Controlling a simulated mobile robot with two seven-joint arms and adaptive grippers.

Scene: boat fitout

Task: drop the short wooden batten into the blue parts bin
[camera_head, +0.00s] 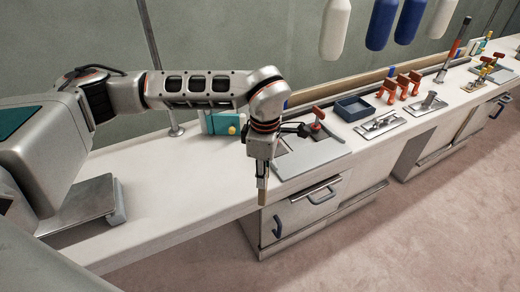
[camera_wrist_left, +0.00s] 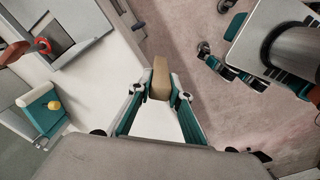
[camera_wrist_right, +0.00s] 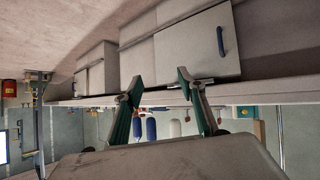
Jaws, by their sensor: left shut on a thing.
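The short wooden batten (camera_head: 262,198) hangs upright from my left gripper (camera_head: 262,180), past the counter's front edge and above the floor. In the left wrist view the batten (camera_wrist_left: 161,72) sits between the two fingertips of the left gripper (camera_wrist_left: 159,90), which are shut on it. A dark blue open bin (camera_head: 353,108) stands on the counter, to the right of and beyond the left gripper; its inside looks empty. My right gripper (camera_wrist_right: 157,88) shows only in the right wrist view, with its fingers apart and nothing between them.
A grey plate with a red-handled part (camera_head: 318,114) lies between the left gripper and the bin. A teal box (camera_head: 222,123) stands behind the left arm. Orange brackets (camera_head: 400,85) and a metal tray (camera_head: 380,126) flank the bin. Blue and white fenders (camera_head: 382,25) hang above.

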